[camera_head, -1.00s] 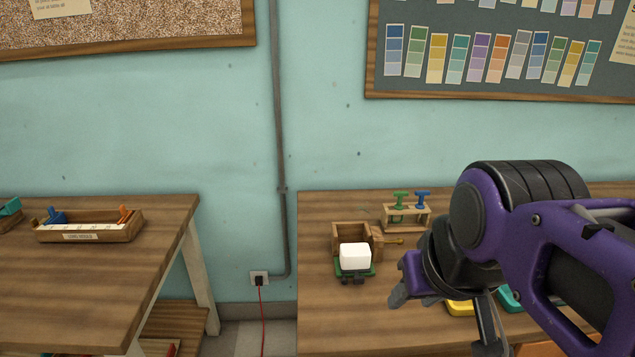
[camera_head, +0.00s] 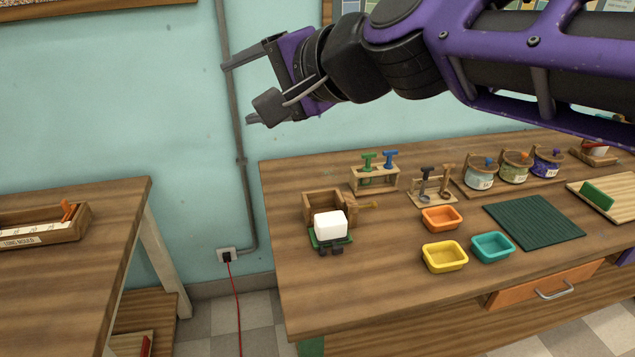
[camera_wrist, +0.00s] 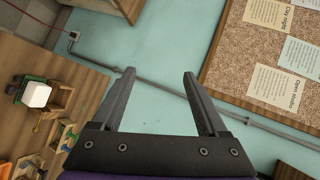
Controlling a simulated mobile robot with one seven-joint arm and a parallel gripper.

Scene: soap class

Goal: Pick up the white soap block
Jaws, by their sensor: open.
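The white soap block (camera_head: 331,225) sits on a small green base with dark parts at its front (camera_head: 329,245), near the left end of the right-hand table. It also shows in the wrist view (camera_wrist: 36,95), at the left. My gripper (camera_head: 238,92) is open and empty in the air, above and to the left of the block, in front of the blue wall. In the wrist view my two fingers (camera_wrist: 158,92) stand wide apart with only wall and pipe between them.
A wooden box (camera_head: 321,204) stands right behind the block. A stamp rack (camera_head: 374,178), orange tray (camera_head: 441,218), yellow tray (camera_head: 445,257), teal tray (camera_head: 492,247) and green mat (camera_head: 535,221) lie to its right. Bare tabletop (camera_head: 300,296) lies in front.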

